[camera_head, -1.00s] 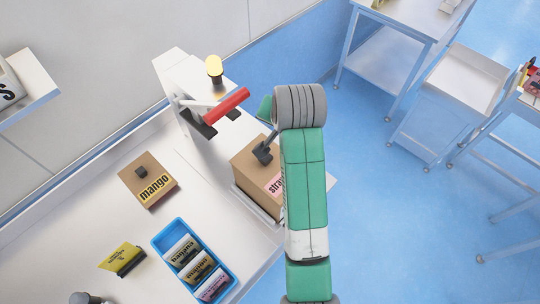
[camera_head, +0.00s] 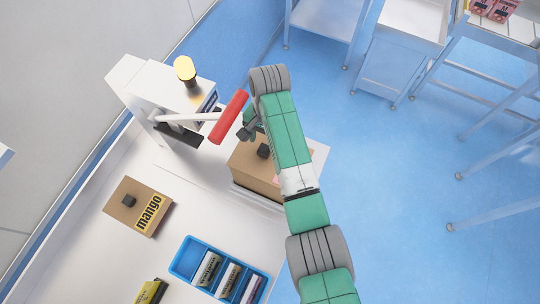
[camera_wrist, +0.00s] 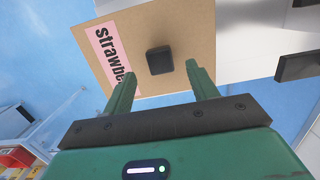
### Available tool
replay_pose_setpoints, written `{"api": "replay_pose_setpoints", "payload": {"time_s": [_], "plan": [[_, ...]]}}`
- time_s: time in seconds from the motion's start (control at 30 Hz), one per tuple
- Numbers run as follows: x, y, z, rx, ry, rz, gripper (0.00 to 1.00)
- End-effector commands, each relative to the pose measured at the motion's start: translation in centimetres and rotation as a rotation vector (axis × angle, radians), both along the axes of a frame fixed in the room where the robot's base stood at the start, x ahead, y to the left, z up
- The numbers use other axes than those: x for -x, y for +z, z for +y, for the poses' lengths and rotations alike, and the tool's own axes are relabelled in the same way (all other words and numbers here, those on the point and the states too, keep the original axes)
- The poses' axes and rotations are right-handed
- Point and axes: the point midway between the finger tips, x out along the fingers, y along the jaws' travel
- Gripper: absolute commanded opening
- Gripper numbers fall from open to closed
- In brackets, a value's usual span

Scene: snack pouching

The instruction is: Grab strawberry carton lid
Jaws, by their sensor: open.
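The strawberry carton (camera_head: 258,178) is a brown box on the bench, partly hidden behind my green arm in the head view. Its lid (camera_wrist: 183,27) fills the middle of the wrist view, with a pink strawberry label (camera_wrist: 113,58) and a black square knob (camera_wrist: 159,60). The knob also shows in the head view (camera_head: 263,151). My gripper (camera_wrist: 157,78) is open and empty, its green fingers on either side of the knob in the picture, the knob slightly beyond the tips. I cannot tell the height of the fingers above the lid.
A machine with a red-handled lever (camera_head: 229,117) and yellow lamp (camera_head: 185,70) stands close left of my arm. A mango carton (camera_head: 138,206) and a blue tray (camera_head: 188,245) of pouches sit on the bench.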

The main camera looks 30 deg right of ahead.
Motion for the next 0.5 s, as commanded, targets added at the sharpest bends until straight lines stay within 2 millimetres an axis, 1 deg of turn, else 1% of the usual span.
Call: {"api": "replay_pose_setpoints", "payload": {"time_s": [0.1,0.2,0.3,0.47,0.5], "plan": [[0.3,-2.1,0.3,-0.002,0.0,0.004,0.58],[0.3,-3.3,0.4,-0.001,0.0,0.002,0.58],[0.3,-3.8,0.4,0.0,0.001,0.0,0.58],[0.3,-3.8,0.4,0.0,0.001,0.0,0.58],[0.3,-3.8,0.4,0.0,0.001,0.0,0.5]]}}
